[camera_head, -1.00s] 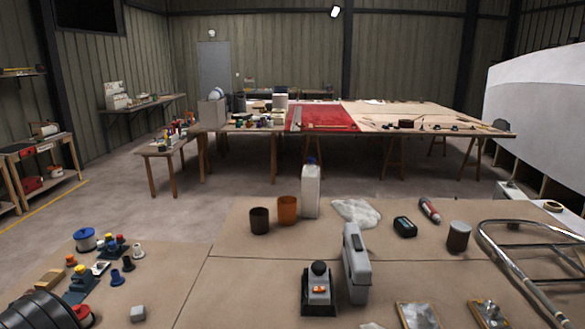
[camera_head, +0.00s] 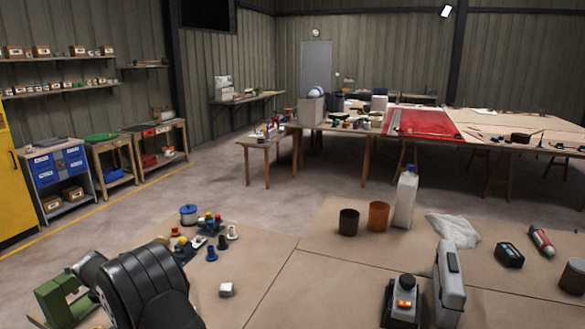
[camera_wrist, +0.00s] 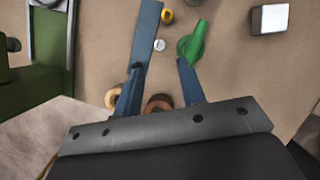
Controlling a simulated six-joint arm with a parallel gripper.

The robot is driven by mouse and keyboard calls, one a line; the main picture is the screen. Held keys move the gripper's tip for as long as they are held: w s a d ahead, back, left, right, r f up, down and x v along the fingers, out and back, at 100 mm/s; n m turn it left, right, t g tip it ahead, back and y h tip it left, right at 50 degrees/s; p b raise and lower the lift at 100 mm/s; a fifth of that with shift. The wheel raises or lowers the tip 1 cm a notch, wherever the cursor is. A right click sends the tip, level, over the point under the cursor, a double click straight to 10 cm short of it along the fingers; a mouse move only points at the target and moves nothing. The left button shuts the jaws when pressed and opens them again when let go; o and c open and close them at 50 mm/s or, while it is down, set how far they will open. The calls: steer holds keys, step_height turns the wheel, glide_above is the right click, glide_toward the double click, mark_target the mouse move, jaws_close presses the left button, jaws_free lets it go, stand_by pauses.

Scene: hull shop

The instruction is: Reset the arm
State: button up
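In the head view my dark, rounded arm link fills the lower left, and the fingers are hidden.
A small pale block (camera_head: 226,289) lies right of my arm; small coloured parts and a blue spool (camera_head: 189,214) lie beyond it. A green fixture (camera_head: 62,298) stands to the left. Cups, a white bottle (camera_head: 405,198) and a grey case (camera_head: 449,284) stand right. The bench centre is clear.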

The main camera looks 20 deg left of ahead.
steer(key=x, duration=0.8)
step_height(320, 180, up, 4)
steer(key=shift+w+a+r, duration=0.1)
steer(key=shift+a+r, duration=0.05)
steer(key=w+d+r, duration=0.7)
steer(key=d, duration=0.2)
steer(key=w+d+m+h, duration=0.25)
steer(key=d+m, duration=0.25)
steer(key=d, duration=0.8)
steer(key=w+d+m+g+h, duration=0.1)
steer(key=w+d+m, duration=0.4)
steer(key=d, duration=0.9)
steer(key=w+d+m+h, duration=0.2)
steer(key=d+m, duration=0.4)
steer(key=d, duration=0.7)
steer(key=shift+s+a+f, duration=0.1)
steer(key=shift+a+f, duration=1.45)
steer(key=shift+a, duration=0.2)
steer(key=a+r+n+t+y, duration=0.1)
steer(key=a+r+n+y, duration=0.1)
steer(key=a+n, duration=0.4)
steer(key=a, duration=0.5)
steer(key=shift+a+r, duration=0.25)
